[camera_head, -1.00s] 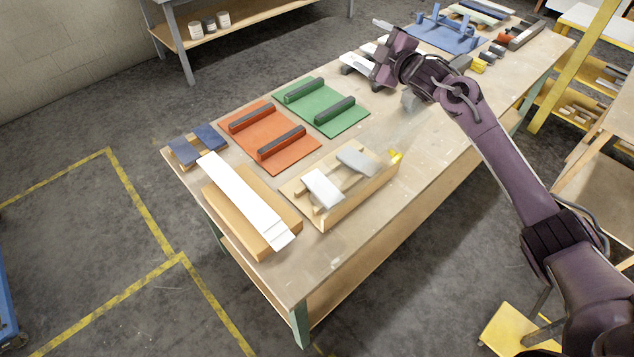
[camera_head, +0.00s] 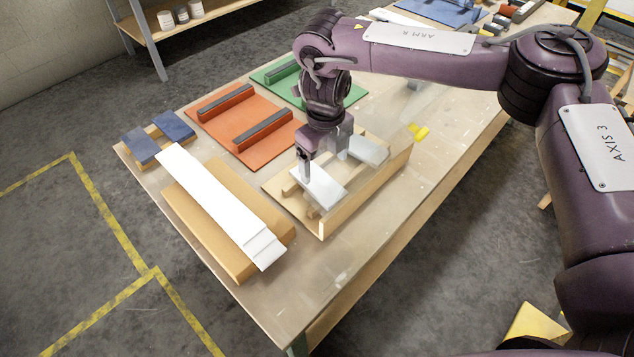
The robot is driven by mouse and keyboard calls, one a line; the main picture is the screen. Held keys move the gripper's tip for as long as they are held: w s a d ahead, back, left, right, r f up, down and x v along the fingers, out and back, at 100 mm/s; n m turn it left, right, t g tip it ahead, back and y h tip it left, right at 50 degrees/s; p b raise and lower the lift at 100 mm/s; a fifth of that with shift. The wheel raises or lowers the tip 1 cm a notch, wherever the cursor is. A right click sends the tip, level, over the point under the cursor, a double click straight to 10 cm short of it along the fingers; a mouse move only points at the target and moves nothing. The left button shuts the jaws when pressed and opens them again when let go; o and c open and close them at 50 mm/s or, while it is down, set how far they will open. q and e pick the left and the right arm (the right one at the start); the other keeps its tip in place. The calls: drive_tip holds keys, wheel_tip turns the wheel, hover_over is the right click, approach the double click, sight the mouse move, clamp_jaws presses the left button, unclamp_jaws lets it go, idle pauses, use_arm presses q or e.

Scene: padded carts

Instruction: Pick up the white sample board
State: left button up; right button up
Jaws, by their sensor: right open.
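The white sample board (camera_head: 210,195) is long and thin. It lies lengthwise on a tan block (camera_head: 188,218) at the near left end of the table, with stepped white pieces at its near end. My right gripper (camera_head: 308,174) points down, to the right of the board and apart from it. It is open, with its fingers over or close to a light grey pad (camera_head: 322,190) on the wooden tray; whether they touch it I cannot tell. My left gripper is not in view.
The wooden tray (camera_head: 365,190) with a raised side wall holds a second grey pad (camera_head: 368,151). Blue blocks (camera_head: 140,146) sit by the board's far end. Orange (camera_head: 260,150) and green (camera_head: 258,76) panels with dark bars lie behind. A yellow piece (camera_head: 420,132) sits beside the tray.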

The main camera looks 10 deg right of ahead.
drive_tip(key=f, duration=0.2)
drive_tip(key=f+p, duration=0.1)
drive_tip(key=f, duration=0.2)
drive_tip(key=shift+w+a+f+p, duration=0.25)
drive_tip(key=shift+f+p, duration=0.05)
drive_tip(key=shift+p, duration=0.1)
drive_tip(key=shift+f, duration=0.55)
drive_tip(key=shift+c, duration=0.8)
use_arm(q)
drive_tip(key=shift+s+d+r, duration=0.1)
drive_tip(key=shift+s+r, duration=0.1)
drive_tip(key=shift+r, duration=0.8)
use_arm(e)
drive_tip(key=c, duration=1)
